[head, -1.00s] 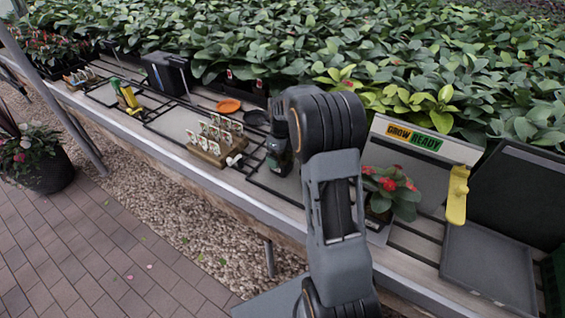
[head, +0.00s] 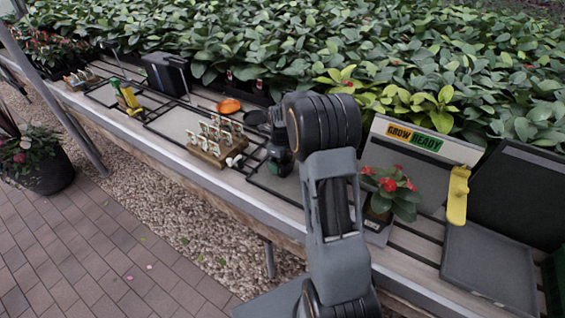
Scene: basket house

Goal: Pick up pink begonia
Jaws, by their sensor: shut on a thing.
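A begonia (head: 393,187) with pinkish-red flowers and green leaves stands upright in a small dark pot on the bench, just right of my arm. Another plant with pink flowers (head: 22,152) is in a large dark pot on the ground at the far left. My gripper (head: 278,160) shows only in part, as dark shapes just left of my forearm over the bench. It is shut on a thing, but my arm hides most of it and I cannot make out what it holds. The begonia right of my arm appears apart from these dark shapes.
A GROW READY sign (head: 414,138) and a yellow tool (head: 458,195) stand behind and right of the begonia. An empty grey tray (head: 490,268) lies at right. A label rack (head: 215,140), an orange dish (head: 228,105) and a yellow-green bottle (head: 128,98) are left.

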